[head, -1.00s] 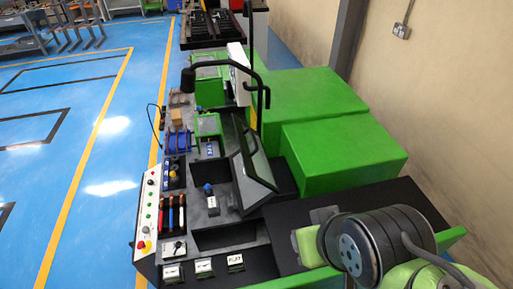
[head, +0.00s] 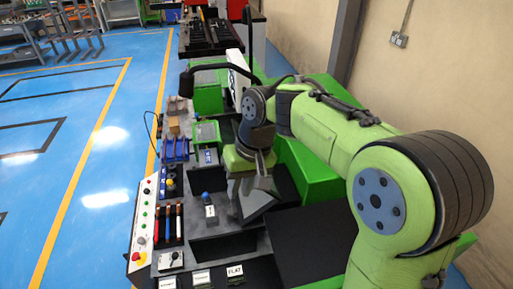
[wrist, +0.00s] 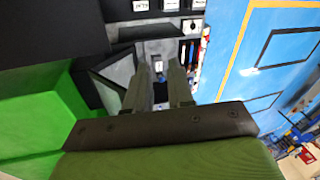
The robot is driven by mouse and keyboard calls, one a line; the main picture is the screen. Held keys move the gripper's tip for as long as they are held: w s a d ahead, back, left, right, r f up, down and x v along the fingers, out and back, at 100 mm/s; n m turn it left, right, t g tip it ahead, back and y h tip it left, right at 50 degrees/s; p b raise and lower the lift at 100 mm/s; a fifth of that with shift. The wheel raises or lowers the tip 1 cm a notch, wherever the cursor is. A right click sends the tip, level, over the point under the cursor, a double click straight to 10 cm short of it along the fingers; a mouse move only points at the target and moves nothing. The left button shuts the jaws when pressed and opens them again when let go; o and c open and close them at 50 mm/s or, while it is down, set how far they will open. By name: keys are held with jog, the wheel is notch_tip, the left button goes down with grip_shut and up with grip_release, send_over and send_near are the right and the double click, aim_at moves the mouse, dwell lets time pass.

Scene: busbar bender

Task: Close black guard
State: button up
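The black guard (head: 262,203) is a dark-framed, grey see-through panel on the right side of the bender bench. It stands tilted, and my arm hides most of it in the head view. In the wrist view a grey panel with a dark edge, likely the guard (wrist: 112,74), lies left of the fingers. My gripper (head: 250,184) is over the guard in the head view; whether it touches cannot be told.
A control panel with buttons (head: 143,222) runs along the bench's left edge. Coloured-handled tools (head: 168,222) lie beside it. A bent black tube (head: 205,68) arches over the bench. Green housings (head: 300,165) stand right, near the wall.

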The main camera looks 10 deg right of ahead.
jog(key=w+d+f+y+b, duration=0.1)
jog(key=w+d+y, duration=0.1)
jog(key=w, duration=0.2)
jog(key=w+d+f+m+y, duration=0.1)
jog(key=w+y, duration=0.2)
jog(key=w, duration=0.1)
jog(key=w+d+f+y+b, duration=0.1)
jog(key=w+d+y, duration=0.1)
jog(key=w+y, duration=0.1)
jog(key=shift+w+d+f+b, duration=0.15)
jog(key=shift+w+b, duration=0.05)
jog(key=shift+w, duration=0.2)
jog(key=shift+w+d+f+b, duration=0.1)
jog(key=shift+w+d+b, duration=0.05)
jog(key=shift+w, duration=0.25)
jog(key=w+d+f+m+t+y+b, duration=0.1)
jog(key=w+d+f+m+t+y, duration=0.15)
jog(key=d, duration=0.75)
jog(key=w+d+f+m+t+y+b, duration=0.15)
jog(key=d+t, duration=0.25)
jog(key=d, duration=0.5)
jog(key=shift+m+y, duration=0.4)
jog(key=x, duration=0.5)
jog(key=p+x, duration=0.1)
jog(key=x, duration=0.9)
jog(key=shift+s+a, duration=0.2)
jog(key=shift+a, duration=0.35)
jog(key=shift+c, duration=0.3)
grip_shut()
